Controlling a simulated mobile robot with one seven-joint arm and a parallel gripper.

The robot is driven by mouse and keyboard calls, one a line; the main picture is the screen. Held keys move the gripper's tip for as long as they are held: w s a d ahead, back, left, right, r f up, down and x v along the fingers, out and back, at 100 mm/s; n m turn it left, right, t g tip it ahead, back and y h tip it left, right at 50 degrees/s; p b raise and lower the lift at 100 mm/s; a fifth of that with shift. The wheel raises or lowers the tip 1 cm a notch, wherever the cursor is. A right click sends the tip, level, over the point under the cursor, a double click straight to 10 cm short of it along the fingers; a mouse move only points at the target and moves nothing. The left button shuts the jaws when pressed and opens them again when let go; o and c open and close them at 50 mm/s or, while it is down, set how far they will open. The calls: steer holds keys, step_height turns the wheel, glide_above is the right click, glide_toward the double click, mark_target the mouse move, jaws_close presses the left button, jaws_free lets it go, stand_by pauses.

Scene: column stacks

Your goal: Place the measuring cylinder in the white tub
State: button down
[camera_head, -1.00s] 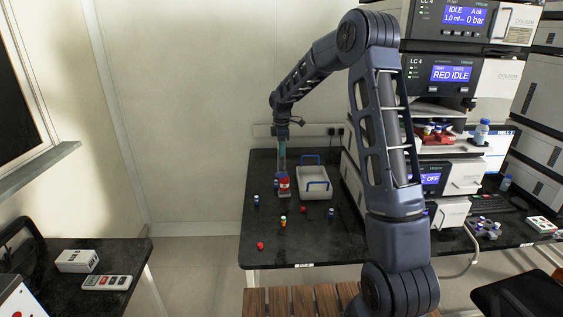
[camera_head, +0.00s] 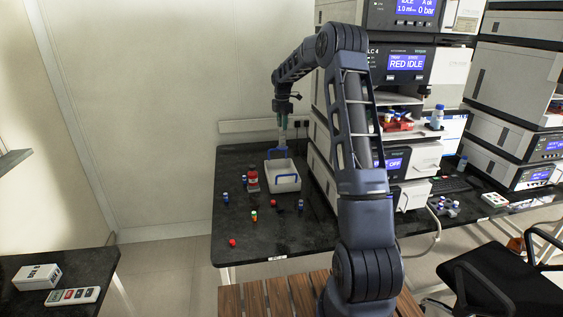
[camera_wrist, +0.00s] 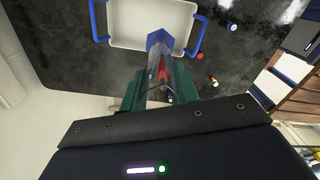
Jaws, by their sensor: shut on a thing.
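My gripper (camera_head: 283,113) is shut on the measuring cylinder (camera_head: 283,134), a clear upright tube, above the far end of the white tub. In the wrist view the green fingers (camera_wrist: 160,92) close around the clear tube, and the cylinder's blue base (camera_wrist: 158,40) overlaps the tub's near-side rim. The white tub (camera_head: 284,185) has a blue handle at each end and stands on the dark bench; it also shows in the wrist view (camera_wrist: 125,39). Its visible floor looks empty. The exact height of the base above the tub is unclear.
A red-labelled bottle (camera_head: 253,180) stands just left of the tub. Stacked instruments (camera_head: 330,150) stand close on the right. A wall socket strip (camera_head: 250,125) is behind.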

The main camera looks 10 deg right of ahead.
step_height(320, 180, down, 20)
steer(key=shift+d, duration=0.15)
stand_by(0.6)
steer(key=shift+w+f, duration=0.1)
steer(key=shift+f, duration=0.05)
steer(key=c, duration=1)
jaws_free()
steer(key=shift+c, duration=0.2)
